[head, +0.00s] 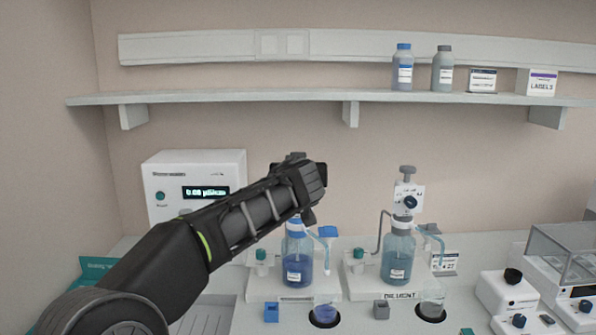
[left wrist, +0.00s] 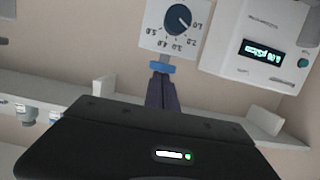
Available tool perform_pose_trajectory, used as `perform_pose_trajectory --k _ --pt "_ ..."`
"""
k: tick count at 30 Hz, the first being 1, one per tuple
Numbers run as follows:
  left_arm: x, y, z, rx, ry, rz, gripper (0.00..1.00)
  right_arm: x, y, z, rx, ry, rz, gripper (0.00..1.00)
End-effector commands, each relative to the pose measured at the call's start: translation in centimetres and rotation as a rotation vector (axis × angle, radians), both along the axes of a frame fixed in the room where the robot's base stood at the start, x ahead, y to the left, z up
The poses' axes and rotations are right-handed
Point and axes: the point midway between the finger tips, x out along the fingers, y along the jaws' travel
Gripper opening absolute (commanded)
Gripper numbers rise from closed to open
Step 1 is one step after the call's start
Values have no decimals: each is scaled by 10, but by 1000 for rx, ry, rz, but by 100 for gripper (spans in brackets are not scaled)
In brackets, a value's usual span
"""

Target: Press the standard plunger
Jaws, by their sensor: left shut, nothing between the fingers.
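The blue-capped dispenser bottle (head: 298,262) stands left of the bottle marked DILUENT (head: 397,262). My left gripper (head: 308,214) is over its top and hides the plunger in the head view. In the left wrist view, which is upside down, the blue plunger knob (left wrist: 161,67) sits on a short stem below the white dial box (left wrist: 178,24). My left gripper (left wrist: 163,84) is shut and empty, its fingertips at the knob's top; whether they touch it I cannot tell. My right gripper is out of view.
A white meter with a green display (head: 193,185) stands behind my left arm. The diluent dispenser has a grey plunger knob (head: 408,170). A shelf (head: 250,98) runs above with bottles and boxes at its right. A small beaker (head: 325,312) stands in front of the blue-capped bottle.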

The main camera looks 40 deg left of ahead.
Motion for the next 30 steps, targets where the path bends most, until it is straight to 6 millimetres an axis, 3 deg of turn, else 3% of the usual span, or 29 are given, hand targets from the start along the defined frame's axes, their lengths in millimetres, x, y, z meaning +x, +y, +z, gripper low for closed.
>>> perform_pose_trajectory --k 1,4,12,15,21,30 --pt "0 2 -19 -14 34 10 0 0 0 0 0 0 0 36" --pt "-1 2 -10 -14 31 10 0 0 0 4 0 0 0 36" --pt "-10 4 43 -2 2 3 0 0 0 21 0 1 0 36" --pt "-30 -13 41 0 -1 -1 0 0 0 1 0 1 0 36" --pt "-63 -38 54 0 -2 -2 0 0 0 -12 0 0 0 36" --pt "-85 -55 64 2 -1 -2 0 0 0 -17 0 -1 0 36"
